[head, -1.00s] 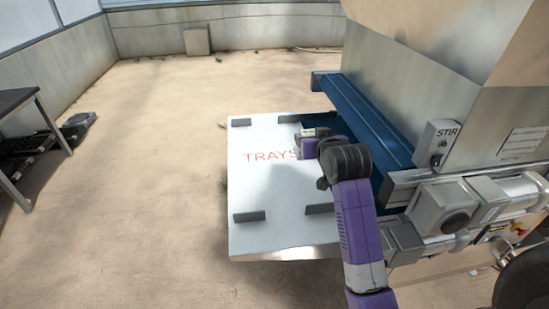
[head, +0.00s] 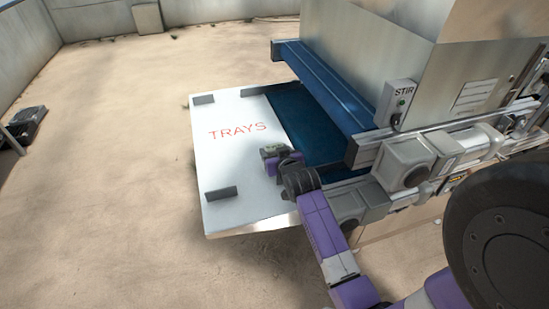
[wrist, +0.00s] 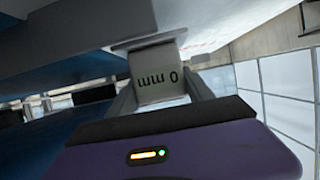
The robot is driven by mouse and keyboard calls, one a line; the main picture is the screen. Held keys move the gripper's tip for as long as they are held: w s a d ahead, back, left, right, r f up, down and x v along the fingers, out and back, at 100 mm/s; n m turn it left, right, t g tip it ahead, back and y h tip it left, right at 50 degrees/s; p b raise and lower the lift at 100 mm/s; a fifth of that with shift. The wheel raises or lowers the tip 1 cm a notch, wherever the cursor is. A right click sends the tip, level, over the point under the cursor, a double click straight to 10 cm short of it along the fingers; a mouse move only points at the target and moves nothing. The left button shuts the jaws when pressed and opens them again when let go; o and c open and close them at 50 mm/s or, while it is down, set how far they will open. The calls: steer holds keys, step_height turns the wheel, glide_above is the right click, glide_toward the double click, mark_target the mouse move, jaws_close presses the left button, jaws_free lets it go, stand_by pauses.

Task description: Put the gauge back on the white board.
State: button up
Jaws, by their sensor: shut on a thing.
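The gauge (wrist: 158,88) is a small pale block lettered "0 mm", upside down in the wrist view, with a wider flat part at its far end. My gripper (wrist: 160,92) is shut on it, one finger on each side. In the head view my gripper (head: 274,153) is near the right edge of the white board (head: 228,165), below the red word TRAYS. The gauge is small and partly hidden there. I cannot tell whether it touches the board.
Dark grey blocks (head: 221,193) stand near the board's corners. A blue belt (head: 305,122) runs along its right side under a blue beam (head: 325,85). A metal machine with a STIR box (head: 397,103) stands to the right.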

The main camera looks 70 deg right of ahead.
steer(key=shift+f, duration=1.45)
steer(key=shift+f, duration=0.15)
steer(key=o, duration=1.7)
